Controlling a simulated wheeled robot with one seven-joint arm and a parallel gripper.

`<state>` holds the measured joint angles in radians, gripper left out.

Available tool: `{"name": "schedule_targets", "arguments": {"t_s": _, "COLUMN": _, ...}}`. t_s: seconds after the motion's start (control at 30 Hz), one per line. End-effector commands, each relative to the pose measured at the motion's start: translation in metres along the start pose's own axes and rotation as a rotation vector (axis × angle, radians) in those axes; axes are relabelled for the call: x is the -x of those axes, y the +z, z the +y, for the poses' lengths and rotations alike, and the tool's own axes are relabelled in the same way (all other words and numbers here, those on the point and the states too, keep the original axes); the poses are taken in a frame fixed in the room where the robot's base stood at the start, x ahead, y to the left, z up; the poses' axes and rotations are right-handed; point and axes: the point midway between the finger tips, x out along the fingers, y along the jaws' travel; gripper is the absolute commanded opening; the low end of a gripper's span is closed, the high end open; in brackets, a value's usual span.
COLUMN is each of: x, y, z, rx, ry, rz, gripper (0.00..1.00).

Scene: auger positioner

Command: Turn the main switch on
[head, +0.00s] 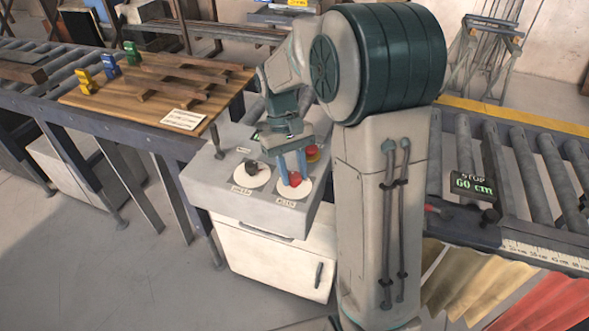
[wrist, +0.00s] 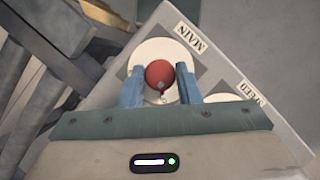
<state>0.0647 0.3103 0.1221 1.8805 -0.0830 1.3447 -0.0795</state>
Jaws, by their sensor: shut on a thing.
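The main switch is a red knob (head: 295,178) on a round white plate, on the sloped top of a grey control box (head: 222,188). In the wrist view the red knob (wrist: 159,73) sits beside a label reading MAIN, with a small light mark at its lower edge. My gripper (head: 292,180) reaches down from above, its two blue fingers on either side of the knob, shut on it. The fingers hide part of the plate. The knob's turned position is hard to read.
A second dial with a dark knob (head: 251,167) is left of the switch, labelled SPEED in the wrist view. A red-and-yellow button (head: 312,154) stands close behind my fingers. A dark lever (head: 216,139) rises at the box's left. Roller conveyors (head: 520,165) flank the box.

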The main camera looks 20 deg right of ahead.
Motion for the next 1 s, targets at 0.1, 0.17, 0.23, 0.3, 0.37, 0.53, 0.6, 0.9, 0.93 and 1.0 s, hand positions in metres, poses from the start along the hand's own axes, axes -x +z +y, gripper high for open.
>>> {"name": "schedule_targets", "arguments": {"t_s": 0.1, "x": -0.001, "y": 0.001, "z": 0.0, "rx": 0.001, "ry": 0.0, "rz": -0.003, "gripper": 0.36}}
{"name": "schedule_targets", "arguments": {"t_s": 0.17, "x": -0.001, "y": 0.001, "z": 0.0, "rx": 0.001, "ry": -0.001, "rz": -0.003, "gripper": 0.51}}
{"name": "schedule_targets", "arguments": {"t_s": 0.23, "x": -0.001, "y": 0.0, "z": 0.0, "rx": 0.0, "ry": -0.001, "rz": -0.002, "gripper": 0.51}}
{"name": "schedule_targets", "arguments": {"t_s": 0.3, "x": 0.0, "y": 0.0, "z": 0.0, "rx": 0.0, "ry": -0.001, "rz": -0.001, "gripper": 0.51}}
{"name": "schedule_targets", "arguments": {"t_s": 0.37, "x": 0.0, "y": 0.0, "z": 0.0, "rx": 0.0, "ry": -0.001, "rz": -0.001, "gripper": 0.51}}
{"name": "schedule_targets", "arguments": {"t_s": 0.53, "x": 0.004, "y": 0.0, "z": 0.0, "rx": -0.001, "ry": -0.001, "rz": 0.0, "gripper": 0.51}}
{"name": "schedule_targets", "arguments": {"t_s": 0.6, "x": 0.011, "y": -0.001, "z": 0.0, "rx": -0.001, "ry": 0.0, "rz": 0.003, "gripper": 0.51}}
{"name": "schedule_targets", "arguments": {"t_s": 0.9, "x": 0.07, "y": -0.001, "z": 0.0, "rx": 0.0, "ry": 0.0, "rz": 0.003, "gripper": 0.51}}
{"name": "schedule_targets", "arguments": {"t_s": 0.93, "x": 0.076, "y": -0.001, "z": 0.0, "rx": 0.0, "ry": 0.0, "rz": 0.004, "gripper": 0.51}}
{"name": "schedule_targets", "arguments": {"t_s": 1.0, "x": 0.09, "y": 0.0, "z": 0.0, "rx": 0.0, "ry": 0.0, "rz": 0.002, "gripper": 0.51}}
